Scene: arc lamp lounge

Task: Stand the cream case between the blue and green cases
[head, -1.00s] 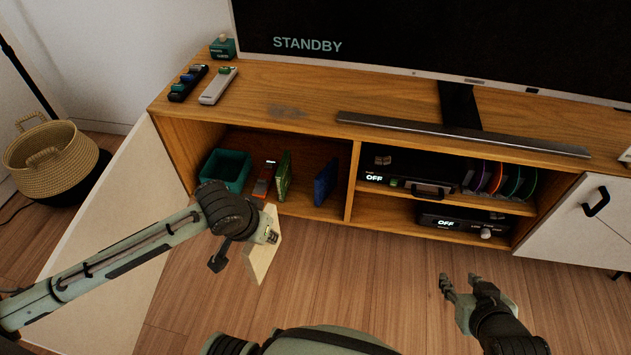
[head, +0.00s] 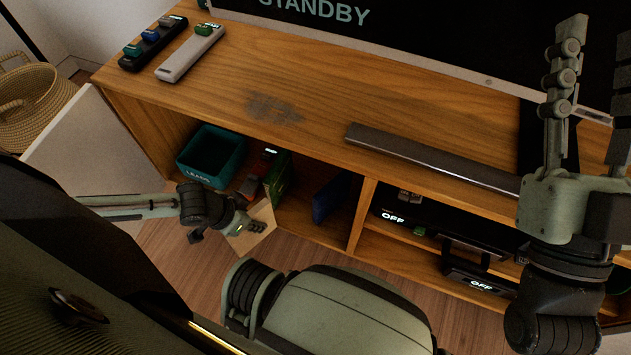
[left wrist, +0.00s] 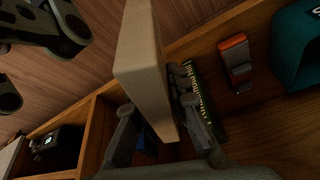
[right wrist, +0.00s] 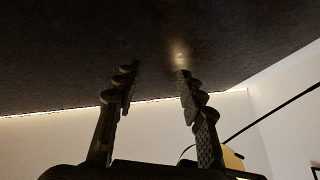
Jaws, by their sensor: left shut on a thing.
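My left gripper (head: 244,224) is shut on the cream case (head: 257,236), held in front of the open shelf bay. In the left wrist view the cream case (left wrist: 143,60) is between the fingers (left wrist: 163,128) and hides part of the bay. The green case (head: 281,180) stands in the bay. The blue case (head: 331,197) stands to its right, leaning, with a gap between them. Both show partly in the left wrist view: green (left wrist: 208,108) and blue (left wrist: 147,142). My right gripper (head: 590,100) is raised at the right, open and empty; its fingers (right wrist: 155,88) are apart.
A teal bin (head: 211,157) and a grey-and-orange item (head: 251,184) are left of the green case. A wooden divider (head: 361,216) bounds the bay on the right. A soundbar (head: 430,158) and remotes (head: 191,52) lie on the cabinet top (head: 320,105).

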